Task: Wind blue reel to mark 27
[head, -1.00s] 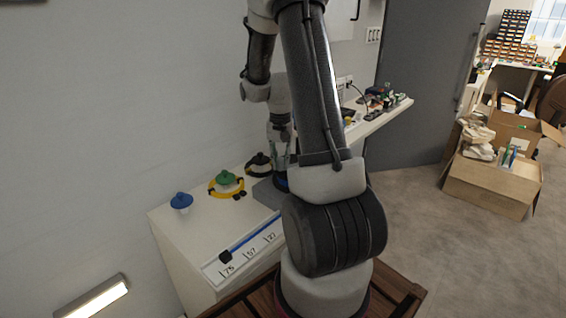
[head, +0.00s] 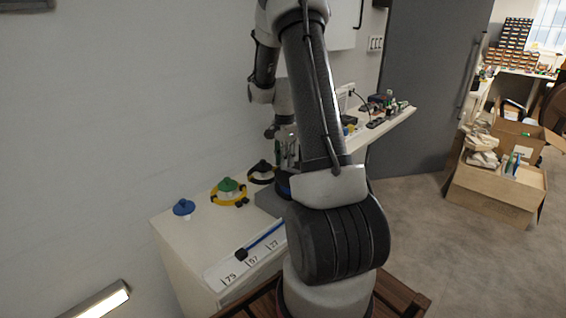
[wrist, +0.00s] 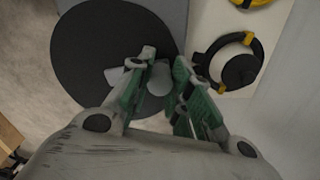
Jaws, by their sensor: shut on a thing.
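In the head view a blue strip (head: 264,236) lies along a white scale (head: 215,275) marked 75, 57 and 27. The black block (head: 241,254) at its near end stands between 75 and 57. The strip's far end runs towards the reel (head: 283,188), which shows as a blue edge mostly hidden behind my arm. My gripper (wrist: 160,88) points down over a dark round disc (wrist: 88,55) in the wrist view. Its green-padded fingers are shut on a pale knob (wrist: 160,77) at the disc. In the head view the fingertips are hard to make out.
On the white bench stand a blue knob (head: 183,207), a green knob (head: 228,185) with a yellow ring, and a black knob (head: 262,166) with a dark ring. A wall is close on the left. Open cartons (head: 498,187) stand on the floor at right.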

